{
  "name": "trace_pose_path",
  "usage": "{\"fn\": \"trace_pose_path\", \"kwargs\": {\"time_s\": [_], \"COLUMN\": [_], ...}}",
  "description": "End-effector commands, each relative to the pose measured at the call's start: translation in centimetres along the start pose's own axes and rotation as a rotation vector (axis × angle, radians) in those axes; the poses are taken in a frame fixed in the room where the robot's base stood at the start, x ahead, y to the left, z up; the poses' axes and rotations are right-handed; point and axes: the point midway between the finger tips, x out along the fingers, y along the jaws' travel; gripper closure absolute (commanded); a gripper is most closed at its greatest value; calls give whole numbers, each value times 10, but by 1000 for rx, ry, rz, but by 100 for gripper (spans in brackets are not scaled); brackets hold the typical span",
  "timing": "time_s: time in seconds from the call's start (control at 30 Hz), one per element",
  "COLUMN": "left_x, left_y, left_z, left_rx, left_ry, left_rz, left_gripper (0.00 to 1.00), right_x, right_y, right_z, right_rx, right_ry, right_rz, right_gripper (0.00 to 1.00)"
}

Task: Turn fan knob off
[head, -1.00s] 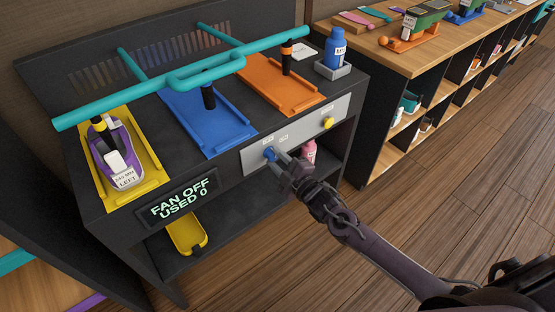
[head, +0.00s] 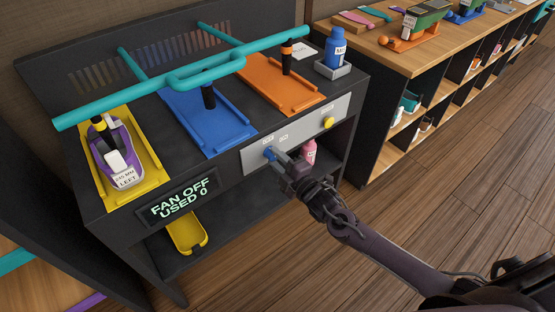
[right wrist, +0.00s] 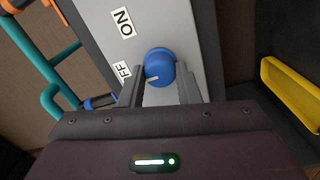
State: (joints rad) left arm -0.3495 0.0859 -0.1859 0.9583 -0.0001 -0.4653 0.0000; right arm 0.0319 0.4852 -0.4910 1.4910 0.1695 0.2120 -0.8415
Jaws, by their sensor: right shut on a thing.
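The blue fan knob (head: 269,154) sits on the grey front panel of the dark bench. My right gripper (head: 277,158) reaches it from the lower right, and its fingers are shut on the knob. In the right wrist view, the blue knob (right wrist: 160,67) shows between the two fingertips, and its white pointer mark is turned towards the OFF label (right wrist: 122,70). The ON label (right wrist: 124,23) is farther up the panel. The display (head: 180,203) reads "FAN OFF" and "USED 0". My left gripper is not in view.
A yellow knob (head: 328,123) is to the right on the same panel. Yellow, blue and orange trays lie on the bench top under a teal rail (head: 180,75). A shelving unit (head: 400,90) stands at right.

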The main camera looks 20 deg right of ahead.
Motion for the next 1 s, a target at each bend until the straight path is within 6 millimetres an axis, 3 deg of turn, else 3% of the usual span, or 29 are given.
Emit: {"fn": "trace_pose_path", "kwargs": {"time_s": [0.03,0.07,0.2,0.57,1.0], "left_x": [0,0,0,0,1], "left_y": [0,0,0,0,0], "left_z": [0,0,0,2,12], "left_rx": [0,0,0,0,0], "left_ry": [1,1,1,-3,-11], "left_rz": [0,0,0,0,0], "left_gripper": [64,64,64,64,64], "right_x": [0,0,0,-6,-71], "right_y": [-1,-1,-1,-1,-1], "right_z": [0,0,0,0,0], "right_rx": [-1,-1,-1,0,-1], "right_ry": [1,1,1,0,0], "right_rz": [-3,-3,-2,-3,-3], "right_gripper": [93,68,49,48,48]}}
